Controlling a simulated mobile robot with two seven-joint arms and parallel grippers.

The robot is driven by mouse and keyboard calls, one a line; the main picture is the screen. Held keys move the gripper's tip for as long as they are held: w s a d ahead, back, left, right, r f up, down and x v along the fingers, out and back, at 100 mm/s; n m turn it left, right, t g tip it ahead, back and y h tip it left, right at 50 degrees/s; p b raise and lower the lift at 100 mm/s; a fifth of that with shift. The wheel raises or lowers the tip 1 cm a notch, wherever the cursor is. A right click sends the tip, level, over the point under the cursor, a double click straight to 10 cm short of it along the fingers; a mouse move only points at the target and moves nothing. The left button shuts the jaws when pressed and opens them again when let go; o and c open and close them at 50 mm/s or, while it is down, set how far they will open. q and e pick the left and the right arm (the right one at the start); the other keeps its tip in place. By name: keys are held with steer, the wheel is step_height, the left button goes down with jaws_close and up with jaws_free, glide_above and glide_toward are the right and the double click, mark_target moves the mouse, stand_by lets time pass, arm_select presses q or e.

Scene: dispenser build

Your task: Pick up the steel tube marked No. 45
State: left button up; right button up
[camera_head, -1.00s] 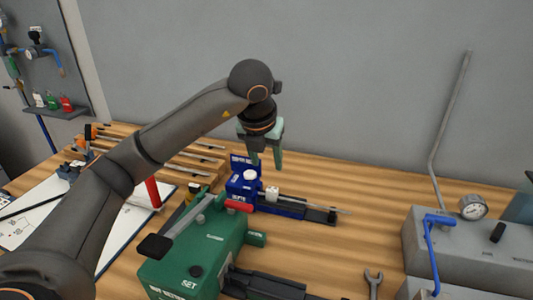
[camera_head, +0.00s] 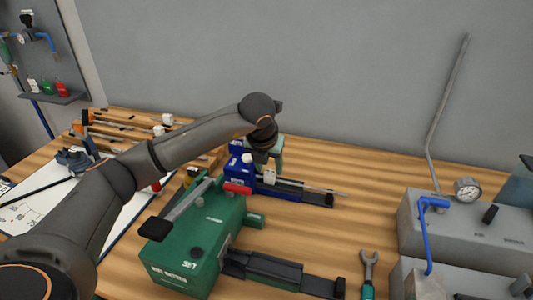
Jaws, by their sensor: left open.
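Thin steel tubes lie in the wooden rack (camera_head: 118,122) at the back left, but no number is readable, so I cannot tell which is No. 45. A thin metal rod (camera_head: 322,190) also sticks out to the right along the blue device (camera_head: 238,175). My left gripper (camera_head: 268,158) is open. It is low, at the back of the blue device, its fingers partly hidden by the wrist. I cannot tell whether it touches anything. My left arm hides part of the rack. My right gripper is not in view.
A green machine (camera_head: 190,250) with a long lever stands in front of the blue device. A grey box (camera_head: 460,230) with a gauge and blue handle is at the right. Bare wood shows right of the blue device.

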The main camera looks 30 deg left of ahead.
arm_select(q)
steer(key=shift+x, duration=1.1)
steer(key=shift+c, duration=0.4)
jaws_close()
